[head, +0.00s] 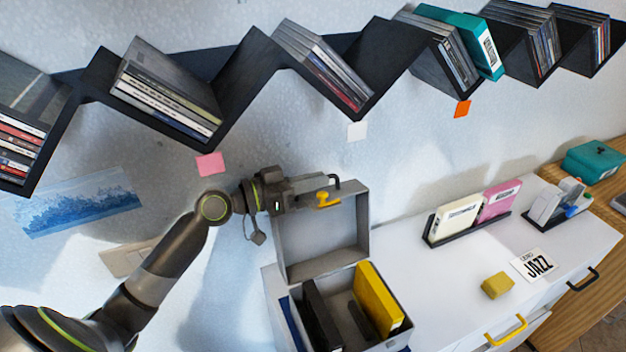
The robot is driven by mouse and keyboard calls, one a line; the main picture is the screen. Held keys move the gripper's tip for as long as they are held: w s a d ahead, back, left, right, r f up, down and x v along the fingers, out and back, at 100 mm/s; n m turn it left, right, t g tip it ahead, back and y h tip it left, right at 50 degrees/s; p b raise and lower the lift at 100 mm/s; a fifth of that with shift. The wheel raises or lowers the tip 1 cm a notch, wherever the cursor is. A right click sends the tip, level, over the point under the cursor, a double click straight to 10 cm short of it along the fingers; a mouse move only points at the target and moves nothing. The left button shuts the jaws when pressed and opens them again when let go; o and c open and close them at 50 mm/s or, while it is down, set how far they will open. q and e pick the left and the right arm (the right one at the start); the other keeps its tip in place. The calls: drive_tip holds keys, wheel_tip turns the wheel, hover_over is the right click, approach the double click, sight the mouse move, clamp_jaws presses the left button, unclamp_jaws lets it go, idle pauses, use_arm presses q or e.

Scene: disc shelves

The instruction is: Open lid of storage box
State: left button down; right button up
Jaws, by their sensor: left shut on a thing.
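The grey storage box (388,338) stands on the white cabinet at the lower middle, with its lid (318,256) raised steeply at the back. Inside the box are a yellow case (379,297), dark cases (322,318) and some grey pieces. My left gripper (328,192) is at the upper edge of the lid, shut on it. A small yellow part and a black hooked part show at the gripper's end, and the exact contact is partly hidden. My right gripper is not in view.
A black rack (468,230) with a cream and a pink case stands right of the box. A yellow block (497,286) and a JAZZ card (534,264) lie nearer. A zigzag disc shelf (252,84) hangs above my left arm.

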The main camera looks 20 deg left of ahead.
use_arm(q)
drive_tip(key=shift+s+d+r+m, duration=0.15)
drive_tip(key=shift+s+d+m, duration=0.15)
drive_tip(key=shift+s+d, duration=0.1)
drive_tip(key=shift+s+d+r+m+b, duration=0.25)
drive_tip(key=shift+s+d+m+b, duration=0.05)
drive_tip(key=shift+d+b, duration=0.05)
drive_tip(key=c, duration=1.5)
unclamp_jaws()
